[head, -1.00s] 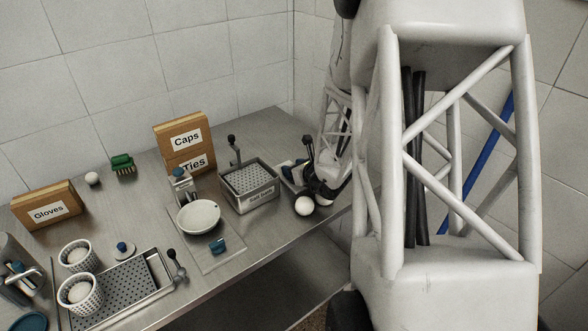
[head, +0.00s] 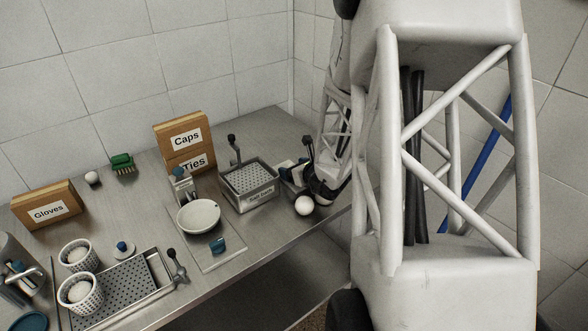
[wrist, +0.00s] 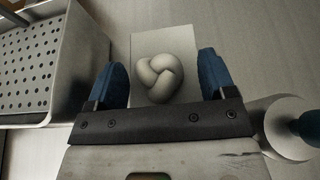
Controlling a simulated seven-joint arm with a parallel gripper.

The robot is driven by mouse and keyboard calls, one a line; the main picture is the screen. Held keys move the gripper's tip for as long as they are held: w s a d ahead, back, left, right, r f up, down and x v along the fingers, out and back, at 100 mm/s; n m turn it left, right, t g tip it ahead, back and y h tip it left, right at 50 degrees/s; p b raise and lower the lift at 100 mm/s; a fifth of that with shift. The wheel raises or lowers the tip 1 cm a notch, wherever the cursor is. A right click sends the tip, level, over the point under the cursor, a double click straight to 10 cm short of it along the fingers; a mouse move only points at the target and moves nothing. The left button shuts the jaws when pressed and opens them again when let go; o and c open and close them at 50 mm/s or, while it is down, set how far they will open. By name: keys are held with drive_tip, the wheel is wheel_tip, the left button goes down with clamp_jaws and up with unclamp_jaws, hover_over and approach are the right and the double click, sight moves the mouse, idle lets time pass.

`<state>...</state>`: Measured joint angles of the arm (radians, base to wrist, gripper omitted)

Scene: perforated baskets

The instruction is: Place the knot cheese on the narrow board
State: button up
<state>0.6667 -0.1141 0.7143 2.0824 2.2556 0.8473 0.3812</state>
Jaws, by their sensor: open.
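The knot cheese (wrist: 160,77) is a pale, rounded knot in the wrist view. It sits over a narrow pale board (wrist: 148,44), which extends beyond it at the top; whether it touches the board is hard to tell. My gripper (wrist: 161,80) is open, with one blue finger on each side of the cheese and visible gaps to both. In the head view my gripper (head: 302,178) is at the right end of the counter, and the knot cheese there is hidden or too small to make out.
A perforated basket (head: 249,203) stands just left of my gripper; it also shows in the wrist view (wrist: 98,62). A white ball (head: 304,206) lies near the counter's front edge. A white round thing with a blue part (wrist: 287,128) is close to the right finger.

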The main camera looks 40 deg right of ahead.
drive_tip(key=shift+s+r, duration=0.1)
drive_tip(key=shift+v, duration=5.9)
drive_tip(key=shift+a, duration=0.1)
drive_tip(key=a+r+n+g+y, duration=0.4)
drive_tip(key=a+n, duration=0.4)
drive_tip(key=a, duration=0.4)
drive_tip(key=a+r+n+g+y, duration=0.25)
drive_tip(key=a+r+n, duration=0.25)
drive_tip(key=a+n, duration=0.45)
drive_tip(key=s+a+r+n+g+h, duration=0.2)
drive_tip(key=s+a+r+n+h, duration=0.1)
drive_tip(key=s+n, duration=0.5)
drive_tip(key=s+a+r+n+g+h, duration=0.2)
drive_tip(key=s+a+r+n+h, duration=0.2)
drive_tip(key=s+a+r+n, duration=0.2)
drive_tip(key=s+n, duration=0.2)
drive_tip(key=n, duration=0.2)
drive_tip(key=shift+a+r, duration=0.3)
drive_tip(key=shift+r, duration=0.05)
